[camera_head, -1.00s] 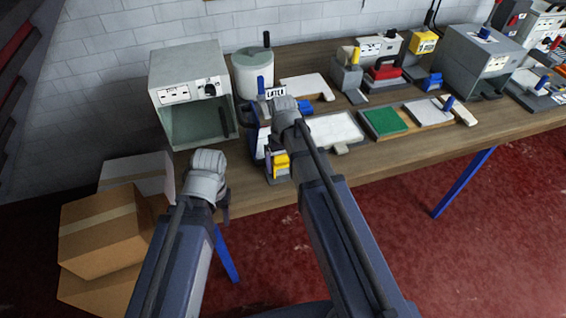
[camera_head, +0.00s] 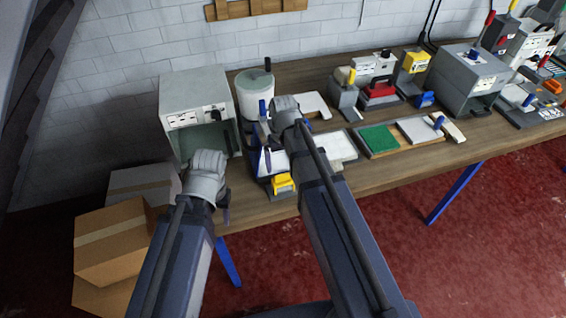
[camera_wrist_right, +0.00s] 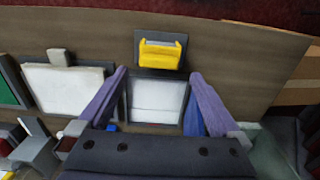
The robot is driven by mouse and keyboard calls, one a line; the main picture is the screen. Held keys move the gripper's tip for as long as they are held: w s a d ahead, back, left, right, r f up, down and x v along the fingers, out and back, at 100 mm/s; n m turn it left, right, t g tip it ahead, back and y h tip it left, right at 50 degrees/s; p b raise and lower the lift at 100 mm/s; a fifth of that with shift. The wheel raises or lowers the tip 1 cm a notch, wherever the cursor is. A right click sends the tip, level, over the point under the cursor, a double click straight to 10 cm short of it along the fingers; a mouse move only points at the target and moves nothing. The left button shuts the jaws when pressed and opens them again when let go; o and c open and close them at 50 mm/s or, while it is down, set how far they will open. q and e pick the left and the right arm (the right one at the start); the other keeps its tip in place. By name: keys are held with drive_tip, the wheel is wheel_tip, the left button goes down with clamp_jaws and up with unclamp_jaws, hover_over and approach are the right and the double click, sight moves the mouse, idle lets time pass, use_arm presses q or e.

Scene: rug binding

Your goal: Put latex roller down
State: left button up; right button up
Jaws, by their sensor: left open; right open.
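My right gripper (camera_head: 268,135) is above the table front, just right of the grey box. In the right wrist view its two blue-purple fingers (camera_wrist_right: 160,85) are apart, with nothing seen between their tips. Beyond them lies a dark-framed white tray (camera_wrist_right: 157,100), partly hidden by the gripper. A small blue part (camera_wrist_right: 112,127) shows beside the left finger; I cannot tell if it belongs to the latex roller. I cannot make out the roller clearly. In the head view a blue upright piece (camera_head: 262,108) stands by the right gripper. My left gripper (camera_head: 222,192) is open, in front of the grey box.
A yellow piece on a dark base (camera_head: 283,184) sits at the table's front edge. The open grey box (camera_head: 195,95) and a white pot (camera_head: 254,87) stand behind. A green pad (camera_head: 378,139) and white slabs lie right. Cardboard boxes (camera_head: 115,240) stand left, below the table.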

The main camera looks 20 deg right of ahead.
wheel_tip(320, 180, up, 2)
drive_tip(key=shift+r+p, duration=0.25)
drive_tip(key=shift+p, duration=0.45)
use_arm(q)
wheel_tip(320, 180, up, 2)
drive_tip(key=shift+r, duration=0.2)
use_arm(e)
drive_tip(key=s+a+n+h, duration=0.1)
drive_tip(key=s+a+n, duration=0.2)
drive_tip(key=s+a, duration=0.7)
drive_tip(key=s, duration=0.4)
drive_tip(key=shift+a, duration=0.25)
drive_tip(key=shift+s, duration=0.1)
